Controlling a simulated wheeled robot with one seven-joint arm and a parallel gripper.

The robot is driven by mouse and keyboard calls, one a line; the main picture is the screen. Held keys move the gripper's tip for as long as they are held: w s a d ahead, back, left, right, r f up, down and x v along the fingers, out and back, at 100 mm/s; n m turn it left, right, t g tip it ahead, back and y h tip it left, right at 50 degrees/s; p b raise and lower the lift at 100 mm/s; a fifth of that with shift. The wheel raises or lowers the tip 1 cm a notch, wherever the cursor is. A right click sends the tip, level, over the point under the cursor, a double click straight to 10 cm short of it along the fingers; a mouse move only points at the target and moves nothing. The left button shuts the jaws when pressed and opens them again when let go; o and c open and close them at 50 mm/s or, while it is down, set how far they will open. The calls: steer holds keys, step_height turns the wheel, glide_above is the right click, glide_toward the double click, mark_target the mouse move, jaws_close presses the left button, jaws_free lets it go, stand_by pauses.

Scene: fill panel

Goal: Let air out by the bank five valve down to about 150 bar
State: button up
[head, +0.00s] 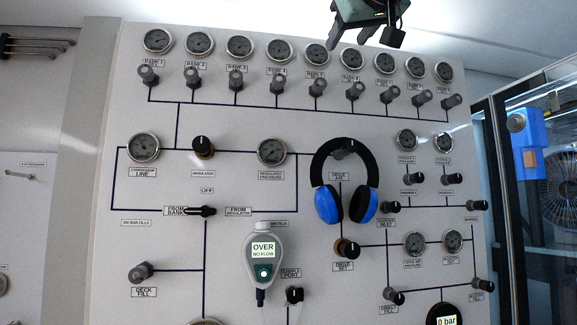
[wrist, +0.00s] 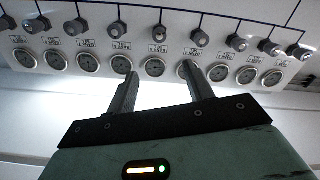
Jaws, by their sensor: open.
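The bank five valve (head: 317,88) is a grey knob, fifth in the top row of valves on the panel. Its round gauge (head: 316,54) sits just above it; the needle is too small to read. In the wrist view, which shows the row upside down, the middle valve (wrist: 157,35) appears above the middle gauge (wrist: 155,67). My gripper (head: 365,32) is at the top of the head view, above and right of the bank five gauge. Its fingers (wrist: 158,72) are apart with nothing between them, and the knob is clear of them.
Similar bank valves and gauges stand close on both sides. A blue headset (head: 372,180) hangs over the drive air knob. A handheld meter (head: 264,258) reading "OVER NO FLOW" hangs lower down. A glass door (head: 545,180) stands to the right.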

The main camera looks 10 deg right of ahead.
steer(key=m+y+p, duration=0.1)
steer(key=m+p, duration=0.4)
steer(key=p, duration=0.5)
glide_toward(321, 84)
steer(key=w, duration=0.8)
steer(key=shift+w+a+r, duration=0.1)
steer(key=shift+w+a, duration=0.15)
steer(key=shift+w, duration=0.5)
steer(key=c, duration=1)
